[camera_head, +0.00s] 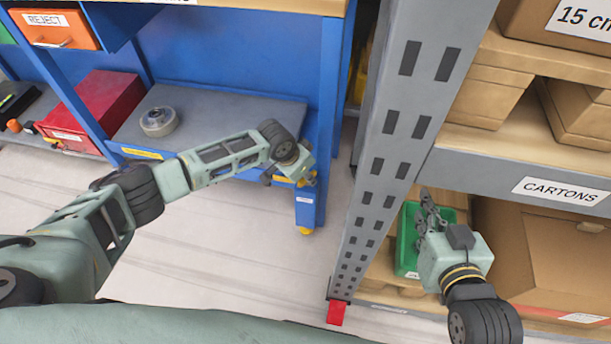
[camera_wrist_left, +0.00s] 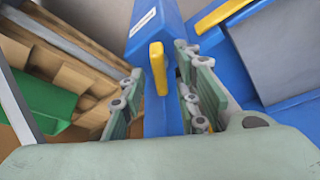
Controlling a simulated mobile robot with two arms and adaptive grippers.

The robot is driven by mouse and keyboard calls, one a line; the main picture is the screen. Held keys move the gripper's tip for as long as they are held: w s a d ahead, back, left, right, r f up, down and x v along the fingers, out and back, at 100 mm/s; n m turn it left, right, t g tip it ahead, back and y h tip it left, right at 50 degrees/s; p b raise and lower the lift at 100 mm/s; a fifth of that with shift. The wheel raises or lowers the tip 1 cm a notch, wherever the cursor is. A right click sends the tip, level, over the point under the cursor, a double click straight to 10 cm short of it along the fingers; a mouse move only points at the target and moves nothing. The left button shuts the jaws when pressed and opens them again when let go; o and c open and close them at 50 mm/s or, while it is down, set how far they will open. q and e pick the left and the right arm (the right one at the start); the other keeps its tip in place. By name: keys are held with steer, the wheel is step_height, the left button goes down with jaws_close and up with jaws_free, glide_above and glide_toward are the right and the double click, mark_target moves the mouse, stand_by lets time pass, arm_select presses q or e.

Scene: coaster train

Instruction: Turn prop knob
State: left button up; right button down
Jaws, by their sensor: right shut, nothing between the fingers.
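A small yellow bar (camera_wrist_left: 158,68) shows in the left wrist view against a blue post (camera_wrist_left: 155,25) with a white label. It may be the prop knob, but I cannot tell for sure. My left gripper (camera_wrist_left: 162,95) is open, with its fingers on either side of the bar. I cannot tell whether they touch it. In the head view my left gripper (camera_head: 303,180) is at the right end of the blue bench, by its labelled leg (camera_head: 306,212), and hides part of that area. My right gripper (camera_head: 428,208) is shut and empty, over a green bin (camera_head: 407,240).
A grey perforated rack upright (camera_head: 392,130) stands between the bench and the carton shelf (camera_head: 520,165). Pale floor (camera_head: 235,250) lies open before the bench.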

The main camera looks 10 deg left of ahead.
stand_by(0.3)
arm_select(q)
jaws_close()
stand_by(0.3)
